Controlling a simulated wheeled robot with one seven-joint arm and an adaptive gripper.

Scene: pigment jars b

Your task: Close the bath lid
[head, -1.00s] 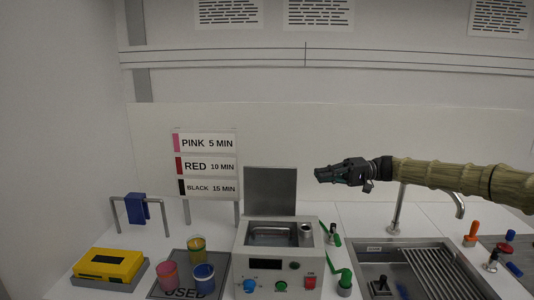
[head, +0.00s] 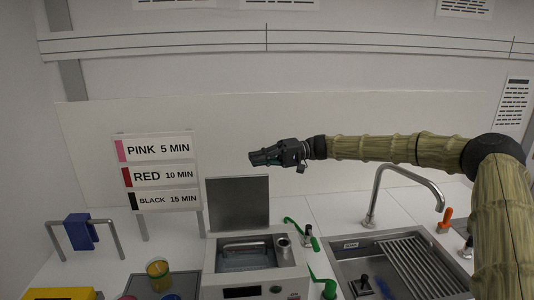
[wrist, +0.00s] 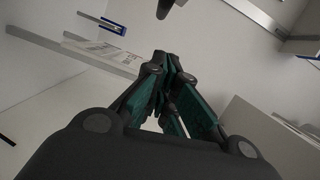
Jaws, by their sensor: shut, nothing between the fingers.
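The bath (head: 213,270) is a light box-shaped unit with an open basin on top, in the lower middle of the head view. Its grey lid (head: 238,203) stands upright at the back edge, open. My gripper (head: 252,158) is shut and empty. It points left, and in the head view it appears above the lid's top right corner, apart from it. The wrist view shows the closed fingers (wrist: 168,75) from behind. How far the gripper is from the lid in depth is hard to tell.
A sign board (head: 158,172) stands left of the lid. A sink (head: 400,262) with a curved faucet (head: 375,195) lies right of the bath. Green-handled valves (head: 313,240) sit between them. A yellow jar (head: 158,272) stands front left. A blue cloth (head: 80,232) hangs on a rail.

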